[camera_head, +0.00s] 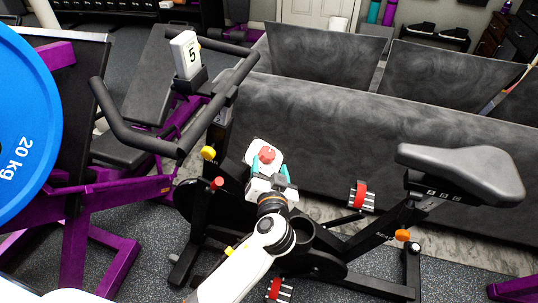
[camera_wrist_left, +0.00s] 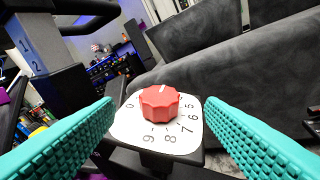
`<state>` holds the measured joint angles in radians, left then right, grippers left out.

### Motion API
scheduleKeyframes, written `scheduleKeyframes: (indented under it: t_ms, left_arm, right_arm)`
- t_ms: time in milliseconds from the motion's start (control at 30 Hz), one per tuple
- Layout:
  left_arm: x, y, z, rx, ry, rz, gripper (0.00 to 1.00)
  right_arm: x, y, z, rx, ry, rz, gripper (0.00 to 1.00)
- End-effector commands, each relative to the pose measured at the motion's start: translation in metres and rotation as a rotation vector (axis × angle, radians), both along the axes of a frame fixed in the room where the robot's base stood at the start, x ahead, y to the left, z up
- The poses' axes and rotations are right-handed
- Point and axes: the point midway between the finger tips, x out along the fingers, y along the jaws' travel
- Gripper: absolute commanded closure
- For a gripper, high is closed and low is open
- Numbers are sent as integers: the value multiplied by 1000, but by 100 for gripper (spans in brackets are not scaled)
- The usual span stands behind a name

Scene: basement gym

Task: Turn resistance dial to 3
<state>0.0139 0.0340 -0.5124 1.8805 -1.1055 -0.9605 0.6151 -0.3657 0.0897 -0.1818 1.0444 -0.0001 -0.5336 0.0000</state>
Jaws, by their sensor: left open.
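The resistance dial is a red ribbed knob (camera_head: 267,154) on a white plate (camera_head: 252,149) on the exercise bike's frame. In the left wrist view the knob (camera_wrist_left: 160,103) sits centrally on the plate (camera_wrist_left: 126,127), with black numbers around it; 0, 5, 6, 7, 8 and 9 show. A white mark on the knob's top points toward the far side, where the numbers are hidden. My left gripper (camera_head: 270,172) is open, its teal fingers reaching toward the knob from either side, with visible gaps. My right gripper is out of view.
A white display box (camera_head: 187,54) reading 5 stands by the bike's handlebar (camera_head: 140,138). The saddle (camera_head: 465,172) is at right. A dark grey couch (camera_head: 400,130) runs close behind the bike. A purple bench frame and blue 20 kg plate (camera_head: 25,115) stand left.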

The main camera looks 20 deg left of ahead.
Motion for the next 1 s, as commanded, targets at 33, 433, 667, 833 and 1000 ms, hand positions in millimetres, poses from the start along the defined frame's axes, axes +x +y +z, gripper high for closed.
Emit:
scheduleKeyframes:
  t_ms: [33, 433, 667, 833, 1000]
  left_arm:
    - [-9, -3, 1, -4, 2, 0, 36]
    - [-32, -11, 6, 0, 0, 1, 36]
    - [-32, -11, 5, 0, 0, 1, 36]
    - [-33, -10, 4, -2, 5, 3, 36]
    - [-56, 18, -24, -69, 148, 56, 36]
  right_arm:
    - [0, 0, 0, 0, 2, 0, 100]
    - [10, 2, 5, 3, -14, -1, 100]
    - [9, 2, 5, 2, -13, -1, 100]
    - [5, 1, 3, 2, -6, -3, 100]
    - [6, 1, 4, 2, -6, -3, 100]
